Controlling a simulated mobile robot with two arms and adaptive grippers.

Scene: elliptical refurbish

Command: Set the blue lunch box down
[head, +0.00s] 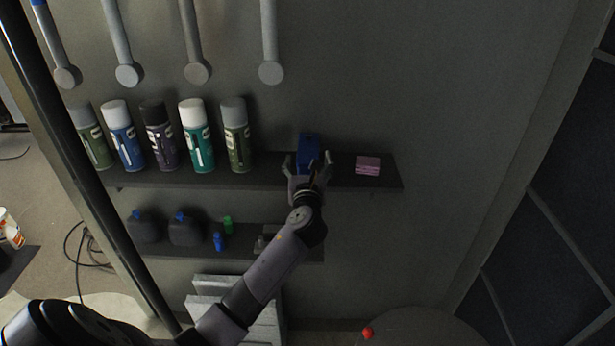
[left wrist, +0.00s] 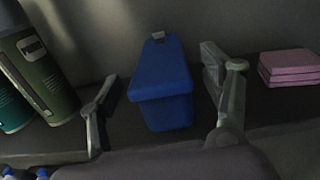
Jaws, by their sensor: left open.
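The blue lunch box (head: 309,146) sits on the upper dark shelf, between the spray cans and a pink block. In the left wrist view the lunch box (left wrist: 161,84) stands upright on the shelf, with its lid and a small grey latch on top. My left gripper (head: 309,166) is open, with one finger on each side of the box. In the left wrist view the left gripper (left wrist: 160,100) shows gaps between both fingers and the box. My left arm hides the shelf's front edge below the box. My right gripper is not in view.
Several spray cans (head: 198,135) stand left of the box on the upper shelf (head: 385,178). A pink block (head: 368,165) lies to its right. A lower shelf (head: 300,254) holds dark jugs (head: 185,228) and small bottles. Grey rods hang on the wall above.

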